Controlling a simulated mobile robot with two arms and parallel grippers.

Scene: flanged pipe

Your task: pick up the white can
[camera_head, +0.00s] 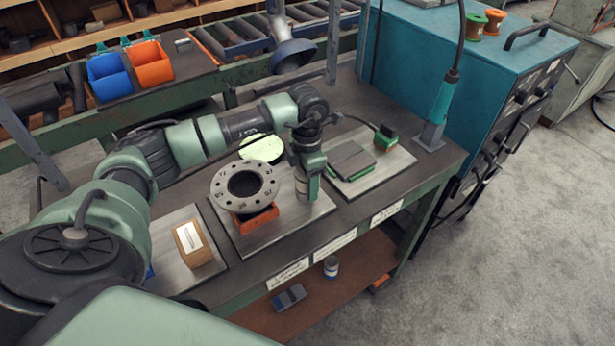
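A small white and blue can (331,266) stands on the lower shelf under the workbench. My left arm reaches in from the left over the bench and bends down at the wrist. My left gripper (304,190) points down at the bench, just right of the flanged pipe (244,186). A pale grey-white rounded shape shows at its lower end. I cannot tell whether this is a can between the fingers or part of the gripper, nor whether the fingers are open. My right gripper is not in view.
A brown box (193,244) stands on the left metal plate. A grey and green block (352,161) lies on the right plate. A green tool stands upright in a holder (431,137) at the bench's right end. A teal machine (430,60) stands behind.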

